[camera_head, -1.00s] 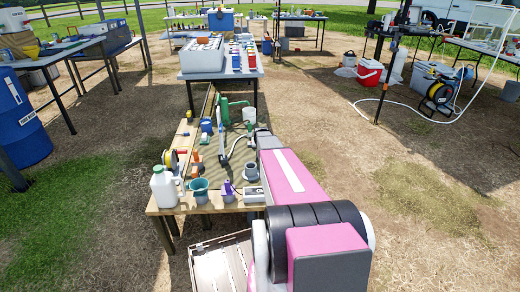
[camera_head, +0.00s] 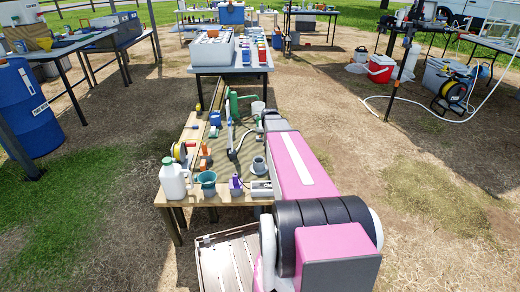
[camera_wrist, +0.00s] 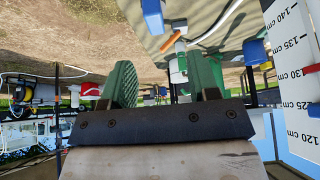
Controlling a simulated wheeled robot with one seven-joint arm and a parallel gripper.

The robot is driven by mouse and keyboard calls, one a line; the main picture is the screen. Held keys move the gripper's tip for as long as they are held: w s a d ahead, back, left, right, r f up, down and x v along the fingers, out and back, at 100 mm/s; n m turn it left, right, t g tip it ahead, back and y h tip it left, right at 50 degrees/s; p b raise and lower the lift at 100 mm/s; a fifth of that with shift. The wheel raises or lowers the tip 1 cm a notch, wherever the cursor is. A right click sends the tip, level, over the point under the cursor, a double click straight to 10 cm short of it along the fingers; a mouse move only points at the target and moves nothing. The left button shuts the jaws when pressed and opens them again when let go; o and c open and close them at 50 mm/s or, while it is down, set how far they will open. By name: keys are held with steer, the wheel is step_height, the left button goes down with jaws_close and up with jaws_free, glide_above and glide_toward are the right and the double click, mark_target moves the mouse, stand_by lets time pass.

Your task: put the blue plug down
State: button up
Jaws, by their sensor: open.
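My gripper (camera_wrist: 163,82) shows in the wrist view with its two green ridged fingers wide apart. Nothing is held between them. In the head view my arm reaches over the right side of the near bench, and its fingers are hidden. I cannot tell for certain which blue thing is the plug. A blue block (camera_wrist: 153,16) shows at the top of the wrist view, apart from the fingers. A rounded blue piece (camera_wrist: 253,52) is to the right of the fingers.
The near bench (camera_head: 188,198) holds a white jug (camera_head: 174,179), a teal cup (camera_head: 208,182), a purple bottle (camera_head: 235,185) and a green pump (camera_head: 234,104). A board with a centimetre scale (camera_wrist: 290,60) is close on the wrist view's right. Open ground lies right of the bench.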

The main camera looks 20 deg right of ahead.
steer(key=s+a+f+n+g, duration=0.1)
steer(key=s+a+g, duration=0.2)
steer(key=s+a, duration=0.7)
steer(key=s+a+n+g+y, duration=0.1)
steer(key=s+a+n+g, duration=0.1)
steer(key=s+a, duration=0.8)
steer(key=s, duration=0.6)
steer(key=shift+f+g+y, duration=0.3)
steer(key=shift+f+g, duration=0.1)
steer(key=shift+s+a, duration=0.1)
